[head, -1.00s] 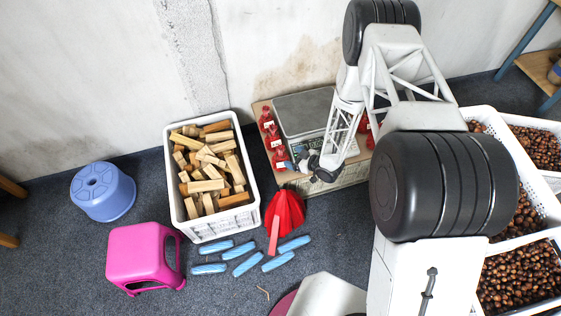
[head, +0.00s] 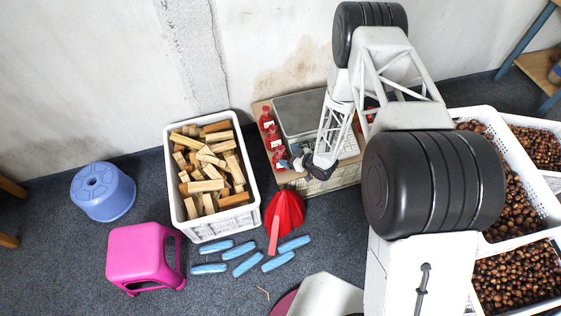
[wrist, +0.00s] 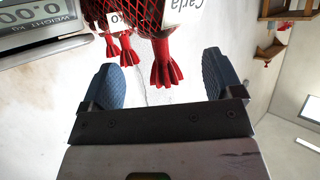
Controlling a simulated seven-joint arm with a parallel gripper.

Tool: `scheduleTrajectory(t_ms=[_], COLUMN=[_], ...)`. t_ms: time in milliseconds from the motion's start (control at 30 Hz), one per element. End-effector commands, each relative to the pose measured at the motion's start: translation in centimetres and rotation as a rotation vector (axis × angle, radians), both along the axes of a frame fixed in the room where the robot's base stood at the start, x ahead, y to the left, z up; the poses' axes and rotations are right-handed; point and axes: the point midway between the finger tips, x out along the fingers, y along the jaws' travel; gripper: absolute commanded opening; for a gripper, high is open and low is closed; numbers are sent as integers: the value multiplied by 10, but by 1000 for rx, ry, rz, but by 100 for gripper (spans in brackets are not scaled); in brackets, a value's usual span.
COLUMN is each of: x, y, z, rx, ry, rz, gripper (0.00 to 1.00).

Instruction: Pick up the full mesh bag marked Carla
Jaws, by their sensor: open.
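The mesh bag marked Carla (wrist: 180,22) shows at the top of the wrist view, red netting with a white label that reads upside down. Its gathered red tail (wrist: 165,66) hangs between the fingers of my gripper (wrist: 165,80), apart from both. The gripper is open, with blue pads on either side. In the head view my gripper (head: 289,163) is at the front red bag (head: 280,155) left of the scale; labels there are too small to read. The bag's upper part is cut off in the wrist view.
More red bags (head: 266,119) stand in a row behind. The scale (head: 300,114) is close on their right; its display (wrist: 36,13) shows in the wrist view. A crate of wood blocks (head: 250,185) stands left. A red object (head: 286,208) lies in front.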

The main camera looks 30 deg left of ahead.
Motion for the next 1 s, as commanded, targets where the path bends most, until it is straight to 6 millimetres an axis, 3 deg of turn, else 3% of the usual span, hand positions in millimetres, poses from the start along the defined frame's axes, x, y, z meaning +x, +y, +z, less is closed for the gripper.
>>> scheduleTrajectory(t_ms=[500,1000], x=[3,4], y=[43,46], z=[-17,-18], rx=[-1,0], ry=[1,0], rz=[1,0], gripper=[86,86])
